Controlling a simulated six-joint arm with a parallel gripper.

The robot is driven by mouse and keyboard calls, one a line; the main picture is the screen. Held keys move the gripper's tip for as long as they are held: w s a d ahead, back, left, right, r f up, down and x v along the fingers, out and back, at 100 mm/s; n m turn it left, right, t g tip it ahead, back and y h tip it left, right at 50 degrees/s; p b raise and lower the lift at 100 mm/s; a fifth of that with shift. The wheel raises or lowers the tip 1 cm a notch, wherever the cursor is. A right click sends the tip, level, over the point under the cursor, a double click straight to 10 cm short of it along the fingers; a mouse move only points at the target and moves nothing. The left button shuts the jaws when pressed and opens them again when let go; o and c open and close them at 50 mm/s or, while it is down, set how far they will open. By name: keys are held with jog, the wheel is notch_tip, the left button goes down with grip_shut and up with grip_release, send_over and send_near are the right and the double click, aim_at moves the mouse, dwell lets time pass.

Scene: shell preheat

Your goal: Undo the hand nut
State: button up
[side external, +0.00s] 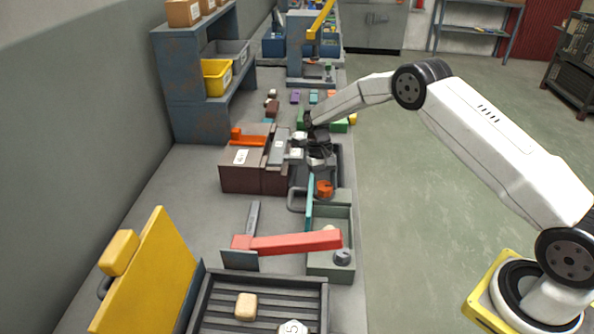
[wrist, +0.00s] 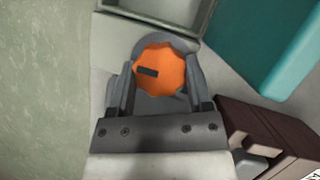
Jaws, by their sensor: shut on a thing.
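The hand nut is an orange, scalloped knob (side external: 323,189) with a dark bar mark on its face. In the wrist view the hand nut (wrist: 160,70) sits between the two grey fingers of my gripper (wrist: 163,82). The fingers are shut on its sides. In the side view my gripper (side external: 320,168) reaches down to it beside the teal panel (side external: 309,203). A grey rounded part shows around the nut in the wrist view; what lies under the nut is hidden.
A grey-green tray (side external: 345,225) with a red bar (side external: 290,243) across it stands in front. A brown box (side external: 245,180) is to the left. The teal panel (wrist: 265,40) and a brown block (wrist: 265,130) are close on the right in the wrist view. Open floor (side external: 430,240) lies right of the bench.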

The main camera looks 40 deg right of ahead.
jog(key=o, duration=1.3)
jog(key=shift+v, duration=3.95)
jog(key=shift+r, duration=0.1)
jog(key=shift+s+a+r, duration=0.35)
jog(key=shift+s+r, duration=0.15)
jog(key=shift+r, duration=0.1)
jog(key=s+a+r+n+t, duration=0.1)
jog(key=s+t, duration=0.1)
jog(key=s, duration=0.6)
jog(key=s+a+r+n+t+h, duration=0.1)
jog(key=s+a+r+n+t, duration=0.1)
jog(key=s, duration=0.6)
jog(key=s+a+r+n+t, duration=0.1)
jog(key=s+a+r+t, duration=0.1)
jog(key=s, duration=0.7)
jog(key=shift+t+h, duration=0.3)
